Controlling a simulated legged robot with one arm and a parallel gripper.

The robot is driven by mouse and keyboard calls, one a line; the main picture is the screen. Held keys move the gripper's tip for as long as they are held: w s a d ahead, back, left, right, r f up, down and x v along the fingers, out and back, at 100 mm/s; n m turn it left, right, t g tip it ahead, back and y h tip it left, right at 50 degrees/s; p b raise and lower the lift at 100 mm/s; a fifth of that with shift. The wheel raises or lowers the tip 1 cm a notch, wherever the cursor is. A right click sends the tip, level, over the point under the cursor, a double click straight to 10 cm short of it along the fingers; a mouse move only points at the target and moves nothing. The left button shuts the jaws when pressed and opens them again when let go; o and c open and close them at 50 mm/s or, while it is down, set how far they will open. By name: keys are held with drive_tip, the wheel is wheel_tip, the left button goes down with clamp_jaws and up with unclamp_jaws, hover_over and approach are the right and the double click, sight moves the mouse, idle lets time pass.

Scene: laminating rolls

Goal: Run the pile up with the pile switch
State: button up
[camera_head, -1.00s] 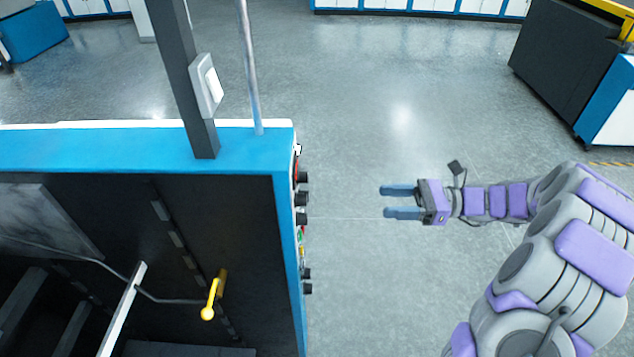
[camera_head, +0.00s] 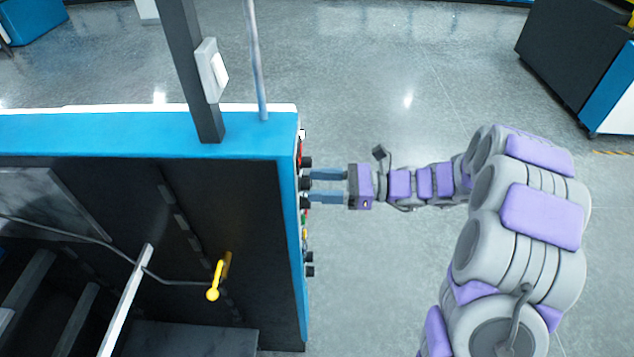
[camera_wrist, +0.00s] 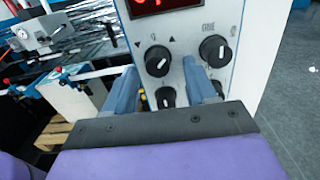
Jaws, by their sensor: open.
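Black rotary knobs with white marks sit on the machine's white control panel in the wrist view. The upper left knob (camera_wrist: 158,60) has small triangle marks beside it, and the upper right knob (camera_wrist: 215,50) has lettering too small to read. I cannot tell for sure which is the pile switch. My gripper (camera_head: 312,188) is open, its two blue-grey fingers pointing left at the panel's knobs. In the wrist view my gripper (camera_wrist: 160,67) has the upper left knob between its fingertips. Contact cannot be told. Lower knobs are partly hidden by my fingers and palm.
A red display (camera_wrist: 150,5) is above the knobs. The blue machine frame (camera_head: 200,145) has a dark post with a white switch box (camera_head: 212,70). A yellow handle (camera_head: 217,278) is inside.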

drive_tip(key=shift+a, duration=0.55)
clamp_jaws()
